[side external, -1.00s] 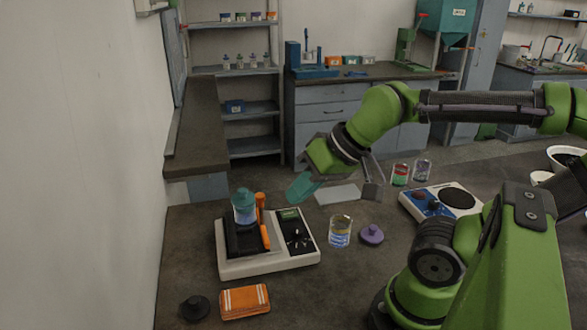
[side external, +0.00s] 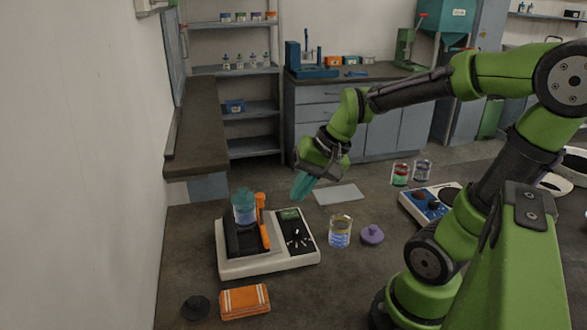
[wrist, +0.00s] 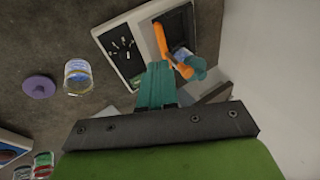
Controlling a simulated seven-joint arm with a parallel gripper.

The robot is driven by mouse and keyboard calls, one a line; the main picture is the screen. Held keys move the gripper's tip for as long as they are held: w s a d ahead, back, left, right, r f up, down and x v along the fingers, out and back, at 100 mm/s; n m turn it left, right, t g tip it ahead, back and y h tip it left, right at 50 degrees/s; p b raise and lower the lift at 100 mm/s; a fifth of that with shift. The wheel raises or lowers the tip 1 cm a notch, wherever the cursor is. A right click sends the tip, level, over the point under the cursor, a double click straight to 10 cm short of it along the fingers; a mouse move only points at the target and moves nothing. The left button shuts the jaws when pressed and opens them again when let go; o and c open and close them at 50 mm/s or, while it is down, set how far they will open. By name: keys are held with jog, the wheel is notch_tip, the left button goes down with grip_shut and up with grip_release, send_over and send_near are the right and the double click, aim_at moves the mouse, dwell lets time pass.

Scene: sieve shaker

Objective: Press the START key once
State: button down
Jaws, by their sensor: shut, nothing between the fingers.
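The sieve shaker (side external: 268,262) is a white-based machine on the dark bench. Its black key panel (side external: 297,236) has a small green display (side external: 289,214) and several pale marks; the START key cannot be told apart at this size.
A glass beaker (side external: 340,232) and a purple lid (side external: 372,234) stand right of the shaker. An orange box (side external: 244,301) and a black knob-like piece (side external: 195,307) lie in front. A hotplate (side external: 428,204) is farther right; a grey plate (side external: 338,194) lies behind.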

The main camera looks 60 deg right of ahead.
aim_at(293, 214)
jog(key=w+d+f+m+t+y, duration=0.2)
jog(key=w+d+f+m+t, duration=0.1)
jog(key=w+d+m, duration=0.5)
jog(key=d+m, duration=0.2)
jog(key=m, duration=0.1)
jog(key=shift+d+f+m, duration=0.2)
jog(key=shift+f+m, duration=0.05)
jog(key=shift+m, duration=0.05)
jog(key=shift+f, duration=4.45)
jog(key=shift+f, duration=0.4)
